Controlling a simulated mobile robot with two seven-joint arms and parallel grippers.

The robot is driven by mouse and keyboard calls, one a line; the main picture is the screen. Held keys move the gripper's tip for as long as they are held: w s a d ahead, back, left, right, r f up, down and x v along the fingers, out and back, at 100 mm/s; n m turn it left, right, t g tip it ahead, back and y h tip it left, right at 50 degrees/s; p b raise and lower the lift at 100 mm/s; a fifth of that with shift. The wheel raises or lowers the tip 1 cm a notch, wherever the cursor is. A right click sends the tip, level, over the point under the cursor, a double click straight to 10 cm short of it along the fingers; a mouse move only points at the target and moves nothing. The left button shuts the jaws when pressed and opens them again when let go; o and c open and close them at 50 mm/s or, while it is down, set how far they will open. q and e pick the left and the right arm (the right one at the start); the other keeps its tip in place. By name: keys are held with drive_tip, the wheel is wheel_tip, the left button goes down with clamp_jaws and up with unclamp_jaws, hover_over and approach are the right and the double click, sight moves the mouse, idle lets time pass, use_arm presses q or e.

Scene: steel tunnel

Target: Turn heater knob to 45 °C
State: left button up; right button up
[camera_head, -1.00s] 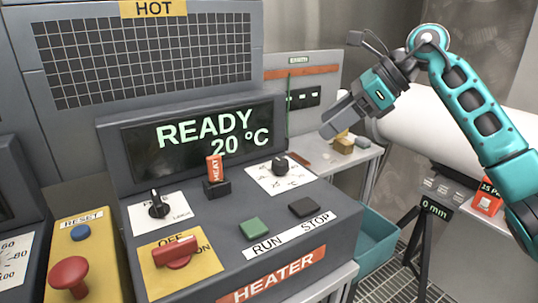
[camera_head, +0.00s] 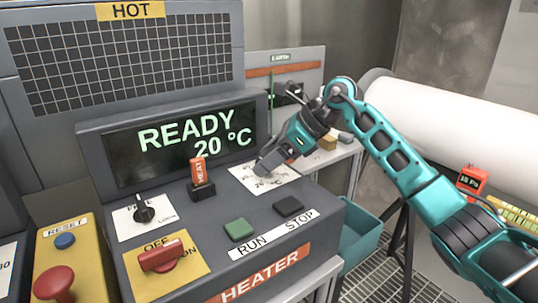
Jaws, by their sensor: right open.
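The heater panel (camera_head: 200,243) has a dark display (camera_head: 190,140) reading "READY 20 °C". A white dial plate (camera_head: 248,177) with small markings lies at the panel's right rear. The black knob seen on this plate earlier is hidden behind my right gripper. My right gripper (camera_head: 266,167) comes in from the right, with its fingers pointing down over the dial plate. It is open; I cannot tell whether its fingers touch the knob. My left gripper is not in view.
An orange "HEAT" tag stands in a black holder (camera_head: 201,190) left of the dial. Nearby are a second knob (camera_head: 144,213), a red OFF/ON switch (camera_head: 161,257), a green RUN button (camera_head: 239,229) and a dark STOP button (camera_head: 288,206). A teal bin (camera_head: 358,240) stands right of the heater.

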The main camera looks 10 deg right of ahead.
drive_tip(key=c, duration=1.1)
drive_tip(key=shift+o, duration=0.2)
drive_tip(key=shift+m, duration=0.3)
